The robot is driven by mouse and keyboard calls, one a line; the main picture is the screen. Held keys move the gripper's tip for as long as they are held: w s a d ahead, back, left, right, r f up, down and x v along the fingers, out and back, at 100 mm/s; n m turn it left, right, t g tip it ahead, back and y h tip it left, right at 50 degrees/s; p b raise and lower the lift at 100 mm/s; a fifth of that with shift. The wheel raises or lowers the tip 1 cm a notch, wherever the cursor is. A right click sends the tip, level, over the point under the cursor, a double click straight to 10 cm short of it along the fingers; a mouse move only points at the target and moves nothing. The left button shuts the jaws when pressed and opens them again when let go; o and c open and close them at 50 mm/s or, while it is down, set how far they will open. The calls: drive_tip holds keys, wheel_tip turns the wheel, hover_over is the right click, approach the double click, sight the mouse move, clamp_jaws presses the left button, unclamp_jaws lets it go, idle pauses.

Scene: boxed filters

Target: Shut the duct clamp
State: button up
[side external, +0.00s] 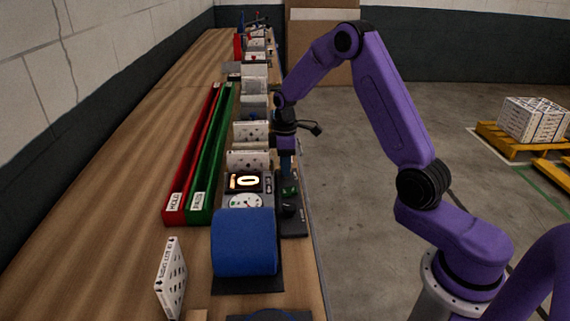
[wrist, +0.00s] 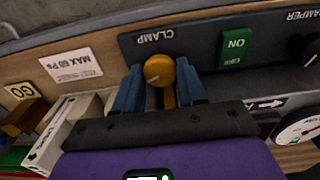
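The clamp control (wrist: 158,71) is an orange-yellow lever with a round knob, under the word CLAMP on a dark panel (wrist: 208,47) in the wrist view. My gripper (wrist: 161,80) is open, its blue fingers on either side of the lever. The right finger is close to the lever; I cannot tell whether it touches. In the side view my gripper (side external: 286,168) points down over the far end of the dark panel (side external: 294,228) at the bench's right edge. The arm and fingers hide the clamp lever there.
A green ON/OFF switch (wrist: 236,48) and a dark DAMPER knob (wrist: 311,50) share the panel. A gauge (side external: 245,202), a lit display (side external: 243,182) and a blue roll (side external: 244,241) stand beside it. Red (side external: 190,160) and green (side external: 213,155) troughs lie left.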

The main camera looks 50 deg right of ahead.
drive_tip(key=m, duration=0.4)
drive_tip(key=shift+m, duration=0.4)
drive_tip(key=o, duration=1.1)
drive_tip(key=shift+c, duration=0.2)
drive_tip(key=shift+r, duration=0.1)
wheel_tip(320, 180, up, 17)
drive_tip(key=shift+r, duration=0.15)
